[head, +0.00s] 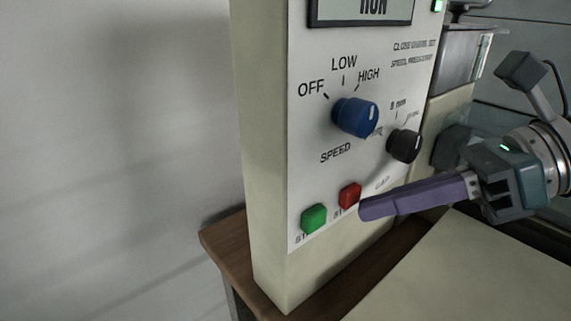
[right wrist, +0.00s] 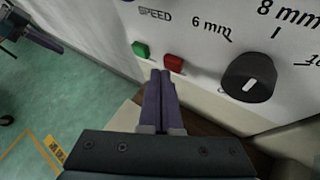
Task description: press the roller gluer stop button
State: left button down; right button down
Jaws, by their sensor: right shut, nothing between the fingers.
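The red stop button (head: 349,195) sits low on the white front panel of the roller gluer (head: 300,170), right of the green button (head: 314,218). My right gripper (head: 364,209) is shut and empty, its purple fingers pointing left with the tips just right of and slightly below the red button. In the right wrist view the fingertips (right wrist: 161,74) lie just below the red button (right wrist: 173,63), and the green button (right wrist: 141,50) is to their upper left. I cannot tell whether the tips touch the red button. My left gripper is not in the head view.
Above the buttons are a blue speed knob (head: 355,117) and a black knob (head: 404,145), the latter close above the fingers. A display (head: 362,10) reading RUN is at the top. The panel box stands on a brown wooden surface (head: 222,240). Left of it is a bare wall.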

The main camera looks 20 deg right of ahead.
jog(key=shift+w+a, duration=0.2)
jog(key=shift+w, duration=0.25)
dwell(0.5)
jog(key=shift+s+d, duration=0.35)
jog(key=shift+s, duration=0.45)
jog(key=s, duration=0.1)
jog(key=s+d+p, duration=0.1)
jog(key=s, duration=0.1)
jog(key=s+d+p, duration=0.1)
jog(key=shift+s, duration=0.35)
jog(key=shift+a+r, duration=0.1)
dwell(0.6)
